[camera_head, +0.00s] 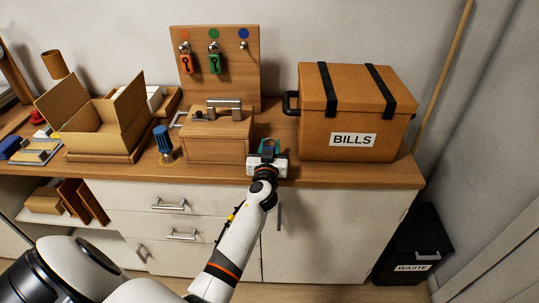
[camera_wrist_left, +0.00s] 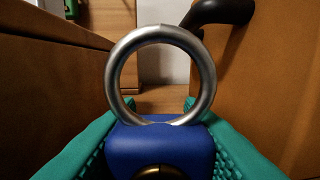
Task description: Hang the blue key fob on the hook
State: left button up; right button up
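The blue key fob (camera_wrist_left: 160,148) with its steel ring (camera_wrist_left: 112,75) upright is between the teal fingers of my left gripper (camera_wrist_left: 158,135), which touch its sides. In the head view my left gripper (camera_head: 267,157) is at the counter's front, between a wooden box and the BILLS box, and mostly hides the fob. The wooden hook board (camera_head: 225,85) stands at the back. Its right hook (camera_head: 243,45), under a blue dot, is empty. An orange fob (camera_head: 186,64) and a green fob (camera_head: 215,63) hang from the other hooks. My right gripper is out of view.
The wooden box (camera_head: 215,143) with a grey handle stands before the board, left of my gripper. The BILLS box (camera_head: 315,120) with a black side handle stands close on the right. A blue-handled stamp (camera_head: 163,142) and an open carton (camera_head: 95,125) are further left.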

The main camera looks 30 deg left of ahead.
pick_arm(q)
jog(key=shift+c, duration=0.6)
jog(key=shift+r, duration=0.3)
notch_tip(320, 180, up, 10)
jog(key=p, duration=0.2)
jog(key=shift+f+p, duration=0.25)
jog(key=shift+p, duration=0.1)
